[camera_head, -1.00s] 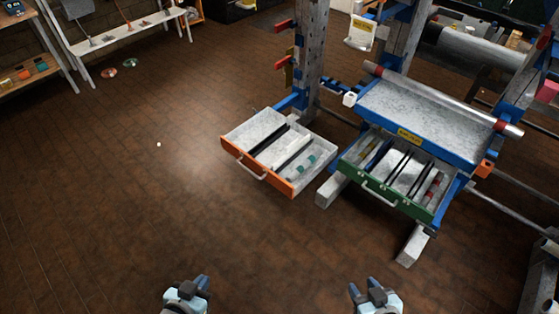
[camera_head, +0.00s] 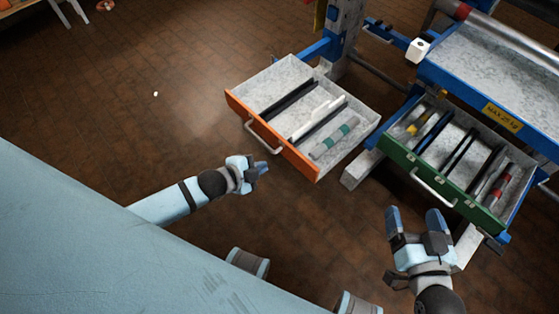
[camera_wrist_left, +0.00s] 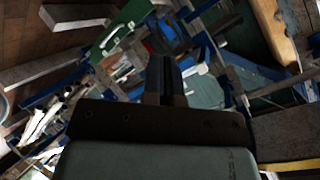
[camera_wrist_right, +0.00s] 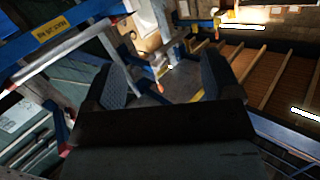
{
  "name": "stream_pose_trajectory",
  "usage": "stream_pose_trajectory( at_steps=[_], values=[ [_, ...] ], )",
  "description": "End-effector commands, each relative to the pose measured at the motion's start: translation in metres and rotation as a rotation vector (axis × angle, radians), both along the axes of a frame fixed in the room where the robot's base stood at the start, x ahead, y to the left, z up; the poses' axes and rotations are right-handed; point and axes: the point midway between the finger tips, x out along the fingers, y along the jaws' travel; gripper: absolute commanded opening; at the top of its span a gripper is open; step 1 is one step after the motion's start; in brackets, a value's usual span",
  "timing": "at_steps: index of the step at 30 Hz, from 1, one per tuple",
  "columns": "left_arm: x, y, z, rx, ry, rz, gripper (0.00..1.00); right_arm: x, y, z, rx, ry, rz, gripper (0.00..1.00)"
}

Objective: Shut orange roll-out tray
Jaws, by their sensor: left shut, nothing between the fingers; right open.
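The orange roll-out tray (camera_head: 272,136) is pulled out from the blue frame in the head view. It has an orange front, grey walls and a pale bar handle (camera_head: 263,135). Dark dividers, white pieces and a grey-and-teal cylinder lie inside it. My left gripper (camera_head: 263,170) is shut and empty, just in front of the tray's orange front, below the handle in the picture; I cannot tell whether it touches. My right gripper (camera_head: 412,217) is open and empty, in front of the green tray. The left wrist view shows the left fingers (camera_wrist_left: 166,80) together.
A green-fronted tray (camera_head: 432,182) also stands pulled out to the right, under a blue-edged shelf (camera_head: 490,75) with a yellow label. A grey upright (camera_head: 342,38) rises behind the orange tray. Brown floor (camera_head: 130,130) is clear to the left.

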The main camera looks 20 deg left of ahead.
Motion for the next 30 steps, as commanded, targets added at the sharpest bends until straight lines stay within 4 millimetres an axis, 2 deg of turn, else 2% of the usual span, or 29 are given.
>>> stream_pose_trajectory(
  at_steps=[1,6,9,15,20,23,30],
  values=[
    [0.012,0.010,-0.041,0.071,-0.034,-0.044,0.00,0.001,0.004,-0.026,0.022,-0.033,0.011,0.83],
    [0.044,0.039,-0.094,0.294,-0.128,-0.173,0.00,-0.002,0.014,-0.035,0.096,-0.127,0.044,0.83],
    [0.058,0.055,-0.115,0.400,-0.170,-0.229,0.00,-0.004,0.018,-0.036,0.133,-0.168,0.060,0.83],
    [0.074,0.075,-0.133,0.521,-0.212,-0.290,0.00,-0.009,0.022,-0.034,0.171,-0.212,0.079,0.83],
    [0.083,0.075,-0.138,0.541,-0.220,-0.300,0.00,-0.010,0.023,-0.036,0.173,-0.208,0.086,0.83],
    [0.095,0.070,-0.145,0.541,-0.221,-0.298,0.00,-0.009,0.024,-0.046,0.163,-0.183,0.093,0.83],
    [0.136,0.053,-0.173,0.539,-0.220,-0.298,0.00,-0.008,0.026,-0.081,0.120,-0.086,0.122,0.83]
  ],
)
